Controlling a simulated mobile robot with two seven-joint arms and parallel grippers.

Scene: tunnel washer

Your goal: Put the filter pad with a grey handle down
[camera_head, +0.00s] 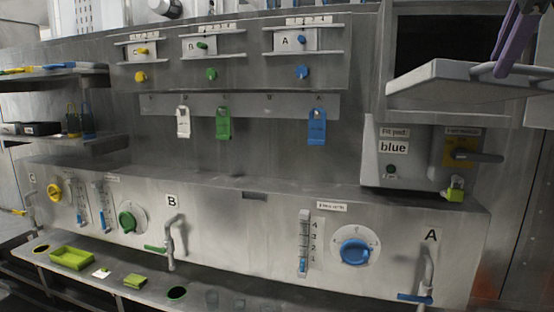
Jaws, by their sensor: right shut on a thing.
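The filter pad (440,85) is a pale grey slab at the upper right, in front of a dark opening (440,38). Its grey handle (535,70) is a bar on its upper side, partly cut off by the right edge. My right gripper (500,68), with purple fingers, comes down from the top right corner and is shut on the handle. The pad is slightly tilted in the picture; whether it rests on anything beneath I cannot tell. My left gripper is not in view.
Below the pad is a grey box with a "Fit pad: blue" sign (394,140), a yellow switch plate (458,152) and a green padlock (454,190). Blue, green and white tags hang on a rail (260,105). A lower ledge holds a green tray (72,258). Shelves (60,145) stand at left.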

